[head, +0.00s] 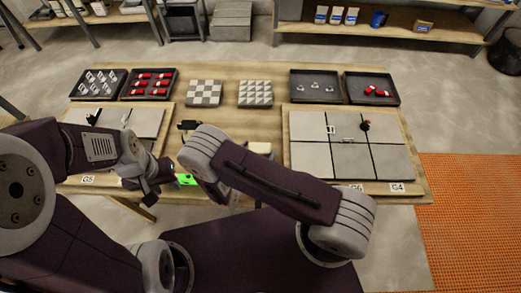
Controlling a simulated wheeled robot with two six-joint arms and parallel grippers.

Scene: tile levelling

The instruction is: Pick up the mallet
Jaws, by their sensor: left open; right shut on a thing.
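A pale block (260,148), which looks like the mallet's head, shows just beyond my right forearm; its handle is hidden. My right arm reaches left across the table's front. My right gripper (222,192) is mostly hidden behind its own wrist and forearm. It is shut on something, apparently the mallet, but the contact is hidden. My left gripper (150,190) is open and empty at the table's front edge, left of the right wrist.
Trays of clips (315,98) and red wedges (377,101) and two patterned tiles (205,80) line the back. A bright green item (187,180) lies near the front edge.

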